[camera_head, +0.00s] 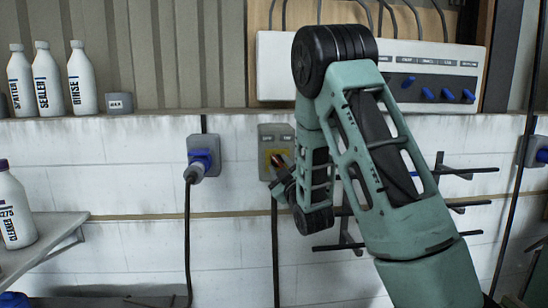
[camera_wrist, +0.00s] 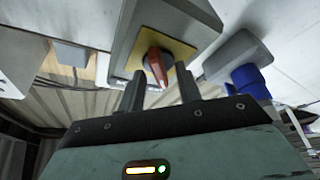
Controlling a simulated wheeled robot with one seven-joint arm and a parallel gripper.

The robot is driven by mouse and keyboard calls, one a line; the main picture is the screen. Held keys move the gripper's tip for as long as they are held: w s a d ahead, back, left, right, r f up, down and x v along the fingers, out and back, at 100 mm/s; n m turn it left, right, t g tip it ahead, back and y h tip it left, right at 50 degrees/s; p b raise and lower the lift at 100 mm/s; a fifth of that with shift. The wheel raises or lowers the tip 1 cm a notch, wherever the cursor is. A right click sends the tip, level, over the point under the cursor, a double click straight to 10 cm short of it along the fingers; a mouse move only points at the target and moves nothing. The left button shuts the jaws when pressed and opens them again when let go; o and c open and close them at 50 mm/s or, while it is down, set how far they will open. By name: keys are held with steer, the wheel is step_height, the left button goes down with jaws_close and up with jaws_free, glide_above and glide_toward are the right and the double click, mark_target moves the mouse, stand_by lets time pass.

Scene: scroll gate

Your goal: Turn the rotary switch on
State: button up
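The rotary switch has a red knob (camera_wrist: 155,66) on a yellow plate (camera_wrist: 181,54), set in a grey box (camera_wrist: 190,14). In the head view the grey switch box (camera_head: 267,132) is on the white brick wall, left of my arm. My gripper (camera_wrist: 161,84) is open, its two dark fingers apart, one on each side of the knob's line. The red knob shows between and just beyond the fingertips; I cannot tell whether either finger touches it. In the head view my gripper (camera_head: 283,181) is at the lower part of the switch box, and partly hides it.
A grey socket with a blue plug (camera_head: 201,160) is on the wall to the left. A panel with blue knobs (camera_head: 425,85) is above right, partly behind my arm. Black rack prongs (camera_head: 465,171) stick out at right. White bottles (camera_head: 82,78) stand on the upper left ledge.

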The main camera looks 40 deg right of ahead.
steer(key=shift+w+d+r, duration=0.1)
steer(key=shift+w+d, duration=0.05)
steer(key=shift+w, duration=0.2)
jaws_close()
